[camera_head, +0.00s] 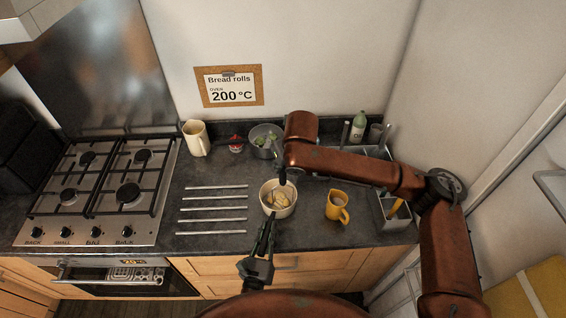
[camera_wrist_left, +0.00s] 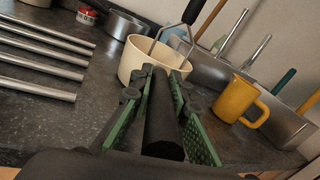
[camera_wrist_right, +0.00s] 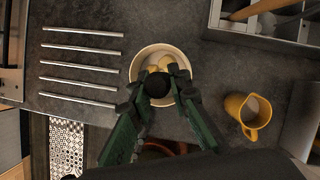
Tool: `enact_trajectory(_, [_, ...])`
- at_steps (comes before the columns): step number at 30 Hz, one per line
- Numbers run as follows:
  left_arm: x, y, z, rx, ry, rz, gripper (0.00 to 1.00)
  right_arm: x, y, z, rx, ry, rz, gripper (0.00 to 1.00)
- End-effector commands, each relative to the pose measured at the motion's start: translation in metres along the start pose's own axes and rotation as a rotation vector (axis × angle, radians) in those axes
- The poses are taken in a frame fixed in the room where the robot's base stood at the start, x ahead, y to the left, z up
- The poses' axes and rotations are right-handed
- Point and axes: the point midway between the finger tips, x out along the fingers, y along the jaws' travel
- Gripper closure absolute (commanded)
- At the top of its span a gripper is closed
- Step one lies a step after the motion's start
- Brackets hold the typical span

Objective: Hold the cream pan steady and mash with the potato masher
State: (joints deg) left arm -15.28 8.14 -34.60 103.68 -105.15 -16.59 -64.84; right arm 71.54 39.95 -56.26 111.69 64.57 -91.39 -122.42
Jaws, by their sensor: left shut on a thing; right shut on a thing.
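The cream pan (camera_head: 280,211) stands on the dark counter with yellow potato pieces (camera_wrist_right: 155,66) inside. My left gripper (camera_wrist_left: 160,88) is shut on the pan's black handle (camera_wrist_left: 163,128), at the near side of the pan. The potato masher's bent wire (camera_wrist_left: 157,40) reaches down into the pan in the left wrist view; its lower end is hidden by the pan wall (camera_wrist_left: 132,64). My right gripper (camera_wrist_right: 158,86) is above the pan, shut on the masher's black handle (camera_wrist_left: 193,10). My right arm and gripper cover much of the masher in the head view.
A yellow mug (camera_head: 337,207) stands close right of the pan. Several metal rods (camera_head: 212,209) lie to the left, beside the hob (camera_head: 100,190). A cream jug (camera_head: 196,139) and a metal pot (camera_head: 264,150) are behind. A metal bin with utensils (camera_head: 392,216) is at right.

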Motion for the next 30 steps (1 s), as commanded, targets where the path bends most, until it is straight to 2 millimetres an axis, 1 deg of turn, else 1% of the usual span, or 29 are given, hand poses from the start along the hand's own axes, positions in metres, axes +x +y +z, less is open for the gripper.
enact_trajectory(5, [0.0, 0.0, -0.001, 0.0, 0.002, 0.0, 1.0, 0.008, 0.0, -0.004, 0.0, 0.001, 0.0, 1.0])
enact_trajectory(14, [-0.001, 0.0, -0.001, 0.0, 0.002, 0.0, 1.0, 0.008, 0.0, -0.004, 0.0, 0.003, -0.001, 1.0])
enact_trajectory(19, [-0.001, 0.0, -0.001, 0.0, 0.002, 0.0, 1.0, 0.002, 0.0, -0.001, 0.0, 0.002, -0.001, 1.0])
enact_trajectory(30, [0.0, 0.001, -0.002, 0.001, 0.003, 0.001, 1.0, -0.017, 0.0, 0.007, 0.0, -0.004, -0.001, 1.0])
